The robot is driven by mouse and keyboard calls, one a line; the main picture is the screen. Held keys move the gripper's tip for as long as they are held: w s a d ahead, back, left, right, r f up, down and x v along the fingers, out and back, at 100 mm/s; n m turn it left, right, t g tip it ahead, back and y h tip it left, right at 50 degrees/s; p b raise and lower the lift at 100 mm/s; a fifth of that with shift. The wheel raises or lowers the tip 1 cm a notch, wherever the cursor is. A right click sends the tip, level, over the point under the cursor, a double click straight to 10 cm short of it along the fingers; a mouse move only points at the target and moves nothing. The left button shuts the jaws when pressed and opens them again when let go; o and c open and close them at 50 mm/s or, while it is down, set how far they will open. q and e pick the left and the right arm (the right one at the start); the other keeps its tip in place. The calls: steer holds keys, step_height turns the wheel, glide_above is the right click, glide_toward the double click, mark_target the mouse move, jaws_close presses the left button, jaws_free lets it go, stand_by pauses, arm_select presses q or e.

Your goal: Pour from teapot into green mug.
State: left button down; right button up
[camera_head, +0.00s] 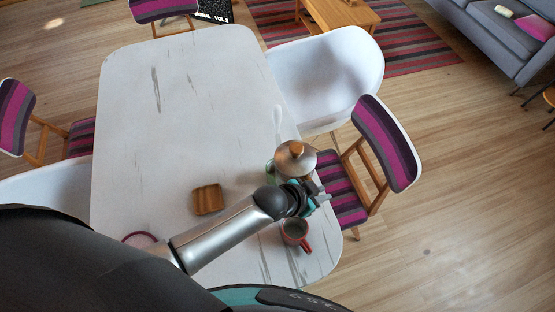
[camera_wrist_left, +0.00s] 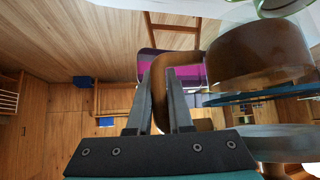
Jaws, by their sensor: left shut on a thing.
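In the left wrist view the fingers of my left gripper (camera_wrist_left: 160,100) are closed on the teapot's brown handle (camera_wrist_left: 158,88), and the teapot's brown band (camera_wrist_left: 252,55) is at upper right. A green mug (camera_head: 270,172) shows only partly, at the teapot's left; the teapot and my arm hide the rest. I cannot tell whether the spout is over it. My right gripper is not in view.
A square wooden coaster (camera_head: 207,199) lies left of my arm, and a white spoon (camera_head: 278,122) lies beyond the teapot. A striped chair (camera_head: 385,140) and white chair (camera_head: 325,75) stand close right. The table's far half is clear.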

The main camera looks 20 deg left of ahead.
arm_select(q)
steer(key=s+d+f+m+p, duration=0.1)
steer(key=s+d+p, duration=0.2)
steer(key=s, duration=0.5)
steer(key=shift+d+f+m+g+h+p, duration=0.3)
steer(key=shift+d+f+h+p, duration=0.1)
steer(key=shift+p, duration=0.2)
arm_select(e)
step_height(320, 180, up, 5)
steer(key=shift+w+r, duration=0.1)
arm_select(q)
steer(key=w+a+r+n+g+h+b, duration=0.1)
steer(key=b, duration=0.1)
steer(key=w+a+r+n+g+h+b, duration=0.1)
steer(key=r+b, duration=0.1)
steer(key=shift+w+a, duration=0.15)
steer(key=shift+w, duration=0.05)
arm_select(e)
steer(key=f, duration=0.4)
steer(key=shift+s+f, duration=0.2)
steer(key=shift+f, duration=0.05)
arm_select(q)
steer(key=shift+w+g+h+b, duration=0.2)
steer(key=shift+g+h+b, duration=0.1)
steer(key=shift+b, duration=0.15)
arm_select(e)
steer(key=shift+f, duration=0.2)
